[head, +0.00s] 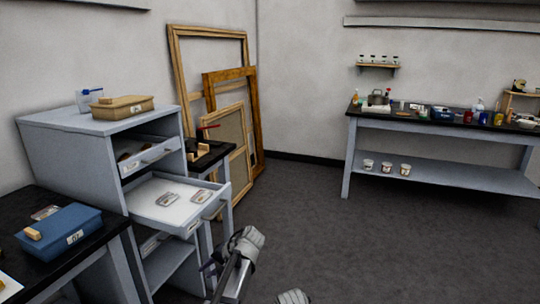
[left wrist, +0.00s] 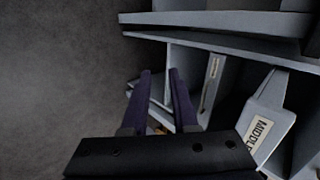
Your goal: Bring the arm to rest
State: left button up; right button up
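My left gripper (head: 212,268) is at the bottom middle of the head view, in front of the grey drawer cabinet and low beside its pulled-out drawer. In the left wrist view its two dark fingers (left wrist: 160,78) stand apart with a gap and no held object between them. A drawer front labelled "MIDDL…" (left wrist: 262,130) is to their right. In the head view the open drawer (head: 146,207) holds two small flat clear packets (head: 168,199). A drawer above it (head: 150,156) is partly out.
A blue lidded box (head: 62,238) lies on the black table at left. A tan box (head: 122,106) is on top of the cabinet (head: 60,120). Wooden frames (head: 243,140) lean on the wall. A long workbench (head: 440,127) stands at back right. The floor between is clear.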

pick_arm(q)
jog(key=s+d+f+n+g+h, duration=0.1)
jog(key=s+d+f+h, duration=0.2)
jog(key=s, duration=0.7)
jog(key=s+d+f+n+h, duration=0.1)
jog(key=s+f+h, duration=0.3)
jog(key=s, duration=0.7)
jog(key=s+d+r+m+p, duration=0.1)
jog(key=d+r+p, duration=0.2)
jog(key=r+p, duration=0.4)
jog(key=s+d+r+m+p, duration=0.1)
jog(key=d+r+p, duration=0.3)
jog(key=r+p, duration=0.4)
jog(key=s+d+r+m+g+p, duration=0.1)
jog(key=s+d+r+p, duration=0.1)
jog(key=d+r+p, duration=0.2)
notch_tip(320, 180, up, 5)
jog(key=p, duration=0.3)
jog(key=shift+s+f+m, duration=0.2)
jog(key=shift+s+m, duration=0.05)
jog(key=shift+m, duration=0.05)
jog(key=shift+d, duration=0.1)
